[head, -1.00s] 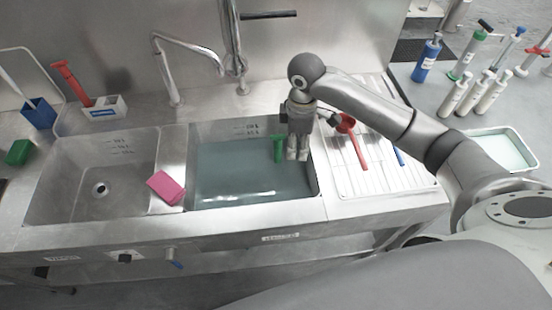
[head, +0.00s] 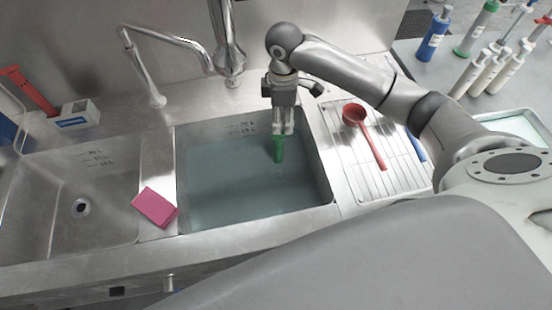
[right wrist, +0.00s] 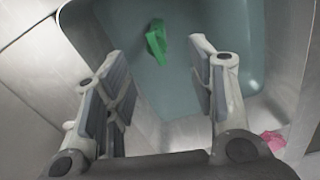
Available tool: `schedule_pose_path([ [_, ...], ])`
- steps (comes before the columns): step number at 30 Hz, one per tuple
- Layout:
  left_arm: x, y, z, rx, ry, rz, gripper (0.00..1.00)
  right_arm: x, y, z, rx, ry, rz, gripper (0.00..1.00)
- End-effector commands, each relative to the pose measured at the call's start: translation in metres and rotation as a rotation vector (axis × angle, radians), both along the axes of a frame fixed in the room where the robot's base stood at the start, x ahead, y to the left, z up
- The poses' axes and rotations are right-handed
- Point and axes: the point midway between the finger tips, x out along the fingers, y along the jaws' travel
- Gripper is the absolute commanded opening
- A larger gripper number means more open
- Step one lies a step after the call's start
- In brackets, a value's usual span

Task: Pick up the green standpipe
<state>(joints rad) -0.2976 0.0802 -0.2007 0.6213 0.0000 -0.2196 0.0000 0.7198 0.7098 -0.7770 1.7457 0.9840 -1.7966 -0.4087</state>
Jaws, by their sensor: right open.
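The green standpipe (head: 279,150) stands in the water-filled right basin (head: 185,205), near its back right part. It also shows in the right wrist view (right wrist: 156,44), beyond the fingertips and between their lines. My right gripper (head: 283,130) points down over the basin, and its fingers overlap the top of the standpipe in the head view. In the right wrist view the two fingers (right wrist: 160,75) are spread with nothing between them. The standpipe's lower end is dim under the water. My left gripper is not in view.
A pink sponge (head: 155,207) lies on the divider between the basins. The empty left basin (head: 35,225) has a drain. A red ladle (head: 370,140) lies on the ridged drainboard right of the water. A tall faucet (head: 226,45) stands behind the basin.

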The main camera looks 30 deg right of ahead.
Motion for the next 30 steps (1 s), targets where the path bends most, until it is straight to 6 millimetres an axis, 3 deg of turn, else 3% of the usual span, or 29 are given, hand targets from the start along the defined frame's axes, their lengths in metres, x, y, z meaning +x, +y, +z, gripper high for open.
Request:
schedule_pose_path([
  [3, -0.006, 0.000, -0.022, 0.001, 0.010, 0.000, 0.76, 0.000, 0.000, -0.022, 0.000, 0.000, 0.000, 0.51],
  [10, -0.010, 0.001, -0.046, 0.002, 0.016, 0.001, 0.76, 0.000, 0.000, -0.045, 0.000, 0.000, 0.000, 0.51],
  [14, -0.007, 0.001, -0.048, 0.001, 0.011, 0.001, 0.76, 0.000, 0.000, -0.054, 0.000, 0.002, -0.001, 0.51],
  [22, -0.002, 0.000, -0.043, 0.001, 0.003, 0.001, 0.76, 0.000, 0.000, -0.093, 0.000, 0.003, -0.001, 0.51],
  [30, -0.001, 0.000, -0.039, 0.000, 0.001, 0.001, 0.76, 0.002, 0.002, -0.114, 0.001, 0.004, 0.000, 0.51],
])
